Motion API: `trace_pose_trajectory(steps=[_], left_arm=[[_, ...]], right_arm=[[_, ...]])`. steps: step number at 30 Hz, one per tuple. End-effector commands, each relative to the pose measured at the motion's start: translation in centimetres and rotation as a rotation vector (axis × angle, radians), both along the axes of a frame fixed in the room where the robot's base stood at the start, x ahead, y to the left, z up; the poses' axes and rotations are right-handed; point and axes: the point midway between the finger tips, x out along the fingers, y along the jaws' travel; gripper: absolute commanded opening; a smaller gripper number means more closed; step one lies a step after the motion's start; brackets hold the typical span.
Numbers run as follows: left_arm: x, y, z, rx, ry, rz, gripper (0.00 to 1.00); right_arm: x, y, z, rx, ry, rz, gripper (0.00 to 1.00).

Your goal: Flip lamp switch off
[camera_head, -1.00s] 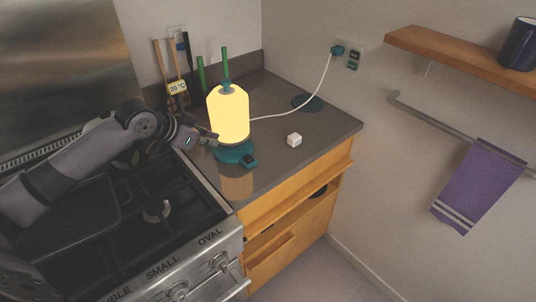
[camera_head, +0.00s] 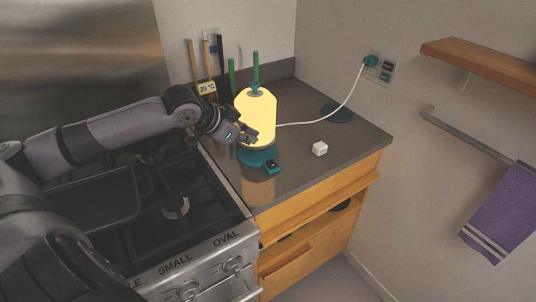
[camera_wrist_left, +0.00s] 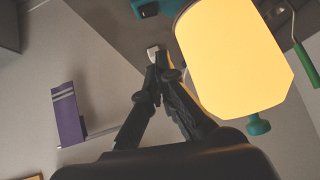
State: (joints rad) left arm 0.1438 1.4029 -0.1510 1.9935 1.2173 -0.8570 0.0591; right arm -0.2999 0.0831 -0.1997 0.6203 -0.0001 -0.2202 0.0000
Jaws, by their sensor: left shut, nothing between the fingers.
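A lit lamp with a glowing yellow shade (camera_head: 254,112) stands on the counter on a teal base (camera_head: 257,157). A small teal switch box with a dark top (camera_head: 271,167) sticks out at the base's front right. My left gripper (camera_head: 251,137) is shut and empty, in front of the lower shade, above the base. In the left wrist view the shut fingers (camera_wrist_left: 160,58) show just beside the shade (camera_wrist_left: 230,55), with part of the teal base (camera_wrist_left: 169,6) and switch box (camera_wrist_left: 145,8) at the top edge. Contact with the lamp cannot be told. My right gripper is not in view.
A white cube (camera_head: 320,149) lies on the counter (camera_head: 300,175) right of the lamp. A white cord (camera_head: 330,114) runs to the wall outlet (camera_head: 379,69). Utensils (camera_head: 211,65) stand behind the lamp. The gas stove (camera_head: 176,206) is at left. The counter's front right is clear.

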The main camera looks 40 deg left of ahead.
Motion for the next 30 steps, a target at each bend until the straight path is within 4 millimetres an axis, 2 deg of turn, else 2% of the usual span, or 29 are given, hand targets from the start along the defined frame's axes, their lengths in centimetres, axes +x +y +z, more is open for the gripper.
trace_pose_trajectory(steps=[5,16,21,30], left_arm=[[1.6,-0.8,-1.0,-0.009,-0.002,-0.004,0.0],[6.8,-2.0,-6.4,-0.005,0.002,-0.003,0.0],[6.6,-1.4,-9.0,0.0,0.003,-0.002,0.0],[6.6,-1.2,-10.4,0.001,0.0,-0.003,0.0]], right_arm=[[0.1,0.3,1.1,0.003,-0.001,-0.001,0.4],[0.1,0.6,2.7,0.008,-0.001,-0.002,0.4],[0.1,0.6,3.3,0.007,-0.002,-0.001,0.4],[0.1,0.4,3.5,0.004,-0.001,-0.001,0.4]])
